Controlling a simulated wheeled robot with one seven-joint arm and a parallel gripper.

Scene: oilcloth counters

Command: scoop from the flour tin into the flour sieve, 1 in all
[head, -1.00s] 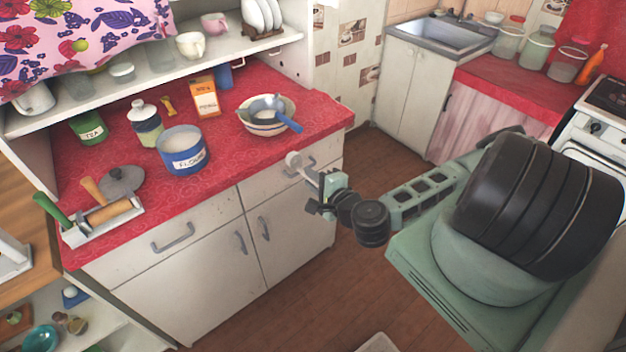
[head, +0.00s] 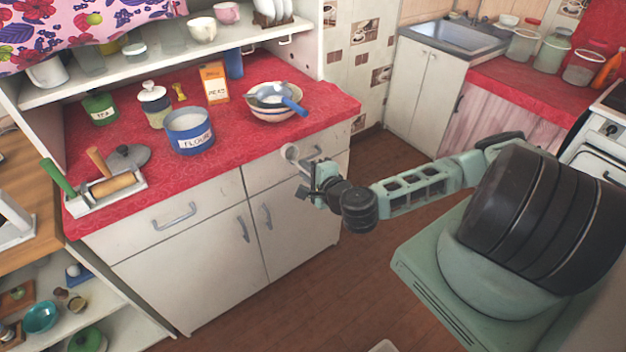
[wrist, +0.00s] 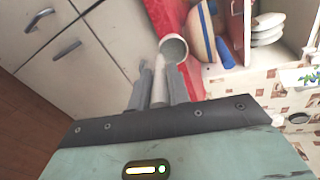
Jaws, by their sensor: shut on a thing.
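The blue flour tin (head: 190,138), labelled FLOUR and open at the top, stands on the red counter. The flour sieve (head: 268,92), with a blue handle, rests on a pale striped bowl (head: 272,113) at the counter's right end. My gripper (head: 315,180) is in front of the counter's right front edge, shut on a pale scoop (head: 290,153). In the wrist view the scoop's round cup (wrist: 174,48) points away from the fingers, near the bowl (wrist: 201,42) and the sieve's blue handle (wrist: 226,50). I cannot tell whether the scoop holds flour.
A lidded jar (head: 154,106), a green tea tin (head: 99,109) and an orange box (head: 214,83) stand near the flour tin. A rack with a rolling pin (head: 110,187) is at left. A shelf (head: 150,67) overhangs the back. The counter's front middle is clear.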

